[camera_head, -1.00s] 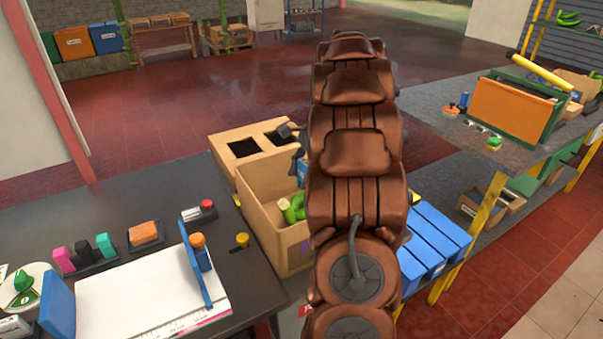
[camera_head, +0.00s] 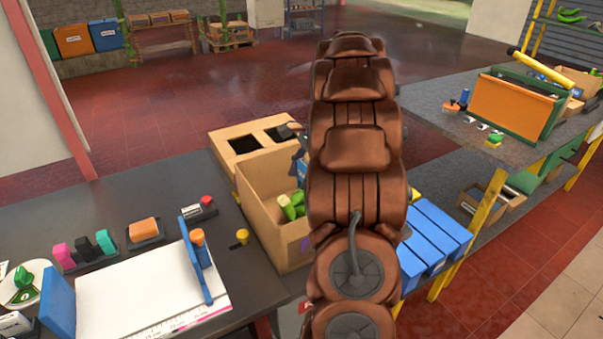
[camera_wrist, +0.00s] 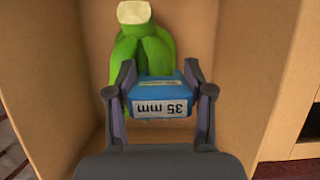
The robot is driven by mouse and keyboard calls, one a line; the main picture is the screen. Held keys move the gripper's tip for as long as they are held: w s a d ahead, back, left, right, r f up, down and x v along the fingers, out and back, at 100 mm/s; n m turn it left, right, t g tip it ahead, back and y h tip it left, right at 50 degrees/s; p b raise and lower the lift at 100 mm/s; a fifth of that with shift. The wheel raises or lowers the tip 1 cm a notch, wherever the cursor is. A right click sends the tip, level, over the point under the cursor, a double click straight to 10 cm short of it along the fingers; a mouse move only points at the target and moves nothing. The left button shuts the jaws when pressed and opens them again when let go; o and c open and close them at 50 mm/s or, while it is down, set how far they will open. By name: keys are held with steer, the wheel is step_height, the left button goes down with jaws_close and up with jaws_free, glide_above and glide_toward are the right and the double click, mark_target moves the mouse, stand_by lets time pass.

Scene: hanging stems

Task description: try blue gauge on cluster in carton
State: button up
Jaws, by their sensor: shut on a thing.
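My gripper (camera_wrist: 158,105) is shut on the blue gauge (camera_wrist: 155,88), which bears a label reading "35 mm", upside down in the wrist view. The green cluster (camera_wrist: 142,48) is in the carton (camera_wrist: 235,60), with its pale cut stem end toward the top of the wrist view. The gauge overlaps the lower part of the cluster in that view; I cannot tell whether they touch. In the head view the cluster (camera_head: 292,206) shows inside the open carton (camera_head: 262,215). My arm hides the carton's right side and most of my gripper there.
A dark table (camera_head: 140,190) at left holds a white board with a blue upright, coloured blocks and small tools. Blue boxes (camera_head: 430,240) stand right of my arm. A grey bench (camera_head: 470,135) with an orange panel is at right. Carton walls surround my gripper closely.

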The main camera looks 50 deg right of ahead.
steer(key=shift+f, duration=0.35)
stand_by(1.1)
steer(key=shift+r, duration=0.15)
step_height(320, 180, up, 8)
steer(key=p, duration=0.5)
stand_by(0.9)
steer(key=shift+r, duration=0.15)
